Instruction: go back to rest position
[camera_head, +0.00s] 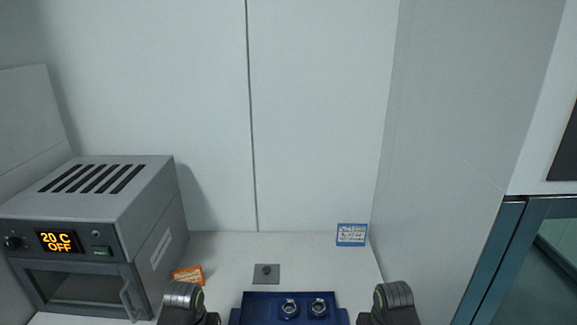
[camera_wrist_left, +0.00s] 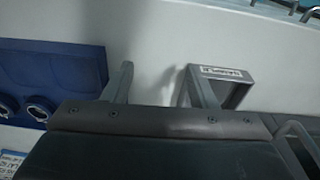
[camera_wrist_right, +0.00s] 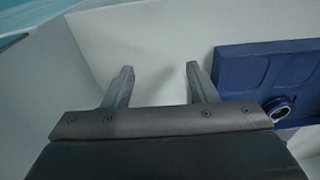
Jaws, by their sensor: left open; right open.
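My left gripper (camera_wrist_left: 157,78) shows in the left wrist view with its two fingers spread and nothing between them. Its right finger overlaps a grey labelled frame in the picture; I cannot tell whether they touch. My right gripper (camera_wrist_right: 160,76) shows in the right wrist view, also open and empty, with a blue tray to the right of its fingers. In the head view only my two dark arm links show at the bottom edge, on either side of the blue tray; the fingers are out of sight there.
The blue tray (camera_head: 262,301) holds two metal ring-shaped parts (camera_head: 289,308). A grey oven (camera_head: 108,205) reading "20 C OFF" stands at the left. The grey frame (camera_wrist_left: 240,92) is beside my left gripper. An orange card (camera_head: 188,275), grey plate (camera_head: 266,273) and blue card (camera_head: 351,234) lie around.

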